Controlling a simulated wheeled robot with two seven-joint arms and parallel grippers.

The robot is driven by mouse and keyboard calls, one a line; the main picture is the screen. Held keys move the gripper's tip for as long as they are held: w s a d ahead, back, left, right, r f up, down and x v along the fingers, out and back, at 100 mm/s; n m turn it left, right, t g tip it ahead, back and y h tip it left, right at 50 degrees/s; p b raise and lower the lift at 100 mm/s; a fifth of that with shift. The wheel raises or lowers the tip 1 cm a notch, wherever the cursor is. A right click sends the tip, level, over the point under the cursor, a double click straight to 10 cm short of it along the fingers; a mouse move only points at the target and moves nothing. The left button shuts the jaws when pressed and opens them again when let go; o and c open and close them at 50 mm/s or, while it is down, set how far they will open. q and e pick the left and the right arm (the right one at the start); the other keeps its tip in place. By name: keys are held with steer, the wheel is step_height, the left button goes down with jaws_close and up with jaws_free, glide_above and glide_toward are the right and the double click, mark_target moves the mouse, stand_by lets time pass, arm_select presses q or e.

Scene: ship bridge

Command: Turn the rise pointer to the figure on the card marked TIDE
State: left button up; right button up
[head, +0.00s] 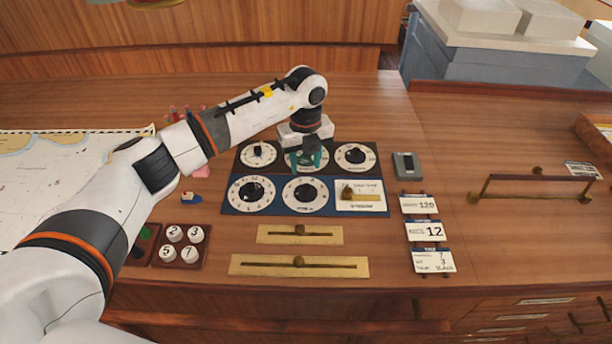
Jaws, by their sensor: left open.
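A panel holds white dials with dark pointer knobs: a black upper row with a left dial (258,155), a middle dial (292,163) and a right dial (356,156), and a blue lower row with a left dial (251,195) and a middle dial (305,195). The dial names are too small to read, so I cannot tell which is rise. My left gripper (306,163), teal-tipped and open, is over the upper middle dial and hides most of it and its knob. The lowest card (433,261) has several lines, apparently 7, 3 and SLACK; its heading is unclear. My right gripper is out of view.
Other cards read 120 (419,205) and 12 (425,231). A white plate with a brass knob (360,196) and two brass sliders (299,265) lie nearby. Numbered white buttons (181,245), a grey switch (407,165) and a brass rail (533,178) flank the panel.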

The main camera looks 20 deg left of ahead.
mark_target(306, 186)
arm_select(q)
step_height(306, 186, down, 6)
steer(key=shift+r+p, duration=0.1)
steer(key=shift+p, duration=0.85)
steer(key=shift+f, duration=0.7)
jaws_close()
steer(key=shift+f+m+b, duration=0.15)
steer(key=shift+m+b, duration=1.15)
steer(key=shift+b, duration=0.1)
steer(key=m+b, duration=0.6)
steer(key=shift+w, duration=0.1)
steer(key=m+b, duration=0.3)
steer(key=shift+m, duration=0.4)
steer(key=shift+r+m+b, duration=0.2)
steer(key=shift+m+b, duration=0.95)
steer(key=shift+m, duration=0.55)
